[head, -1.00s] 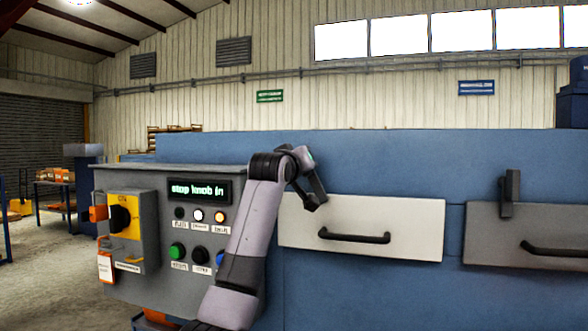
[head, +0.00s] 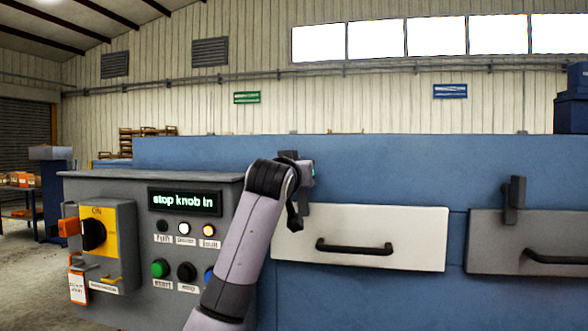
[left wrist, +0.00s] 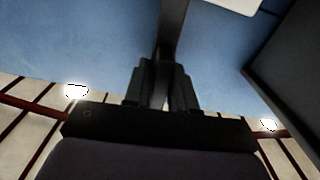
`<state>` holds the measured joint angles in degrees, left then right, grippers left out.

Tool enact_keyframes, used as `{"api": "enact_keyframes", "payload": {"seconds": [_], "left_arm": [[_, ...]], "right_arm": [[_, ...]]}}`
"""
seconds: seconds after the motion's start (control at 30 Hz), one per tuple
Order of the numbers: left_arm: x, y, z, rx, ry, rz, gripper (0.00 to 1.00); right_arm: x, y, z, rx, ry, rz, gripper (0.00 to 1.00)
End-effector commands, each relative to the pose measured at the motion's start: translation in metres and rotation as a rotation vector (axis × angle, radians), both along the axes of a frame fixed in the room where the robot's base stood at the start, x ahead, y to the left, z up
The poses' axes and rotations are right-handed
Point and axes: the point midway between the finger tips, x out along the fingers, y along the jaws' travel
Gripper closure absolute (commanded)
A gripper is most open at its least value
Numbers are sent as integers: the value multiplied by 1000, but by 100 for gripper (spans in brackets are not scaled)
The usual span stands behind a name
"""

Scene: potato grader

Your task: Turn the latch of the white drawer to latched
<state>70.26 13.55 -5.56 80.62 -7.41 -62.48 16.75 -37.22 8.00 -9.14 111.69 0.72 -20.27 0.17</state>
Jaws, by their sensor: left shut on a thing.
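The white drawer (head: 400,225) is shut in the blue machine, with a black bar handle (head: 355,247) on its front. My left gripper (head: 295,212) is at the drawer's upper left corner, in front of where its latch sits. In the left wrist view my left gripper (left wrist: 161,82) is shut on a dark bar, which looks like the latch (left wrist: 173,30). A corner of the white drawer shows at the top of that view. The gripper and arm hide most of the latch in the head view, so I cannot tell its exact angle. My right gripper is not in view.
A grey drawer (head: 485,250) to the right has its own dark upright latch (head: 514,200). A grey control cabinet (head: 120,195) with buttons, a yellow switch and a display reading "stop knob in" stands left of my arm.

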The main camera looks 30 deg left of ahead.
Motion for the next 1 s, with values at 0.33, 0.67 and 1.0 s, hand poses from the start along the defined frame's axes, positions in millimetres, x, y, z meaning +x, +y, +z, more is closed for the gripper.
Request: {"api": "enact_keyframes", "payload": {"seconds": [0.33,0.67,1.0], "left_arm": [[0,-3,-1,68,25,2,100],[0,-3,-1,77,26,2,100],[0,-3,-1,74,25,1,57]], "right_arm": [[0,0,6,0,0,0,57],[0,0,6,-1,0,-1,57],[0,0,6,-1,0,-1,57]]}}
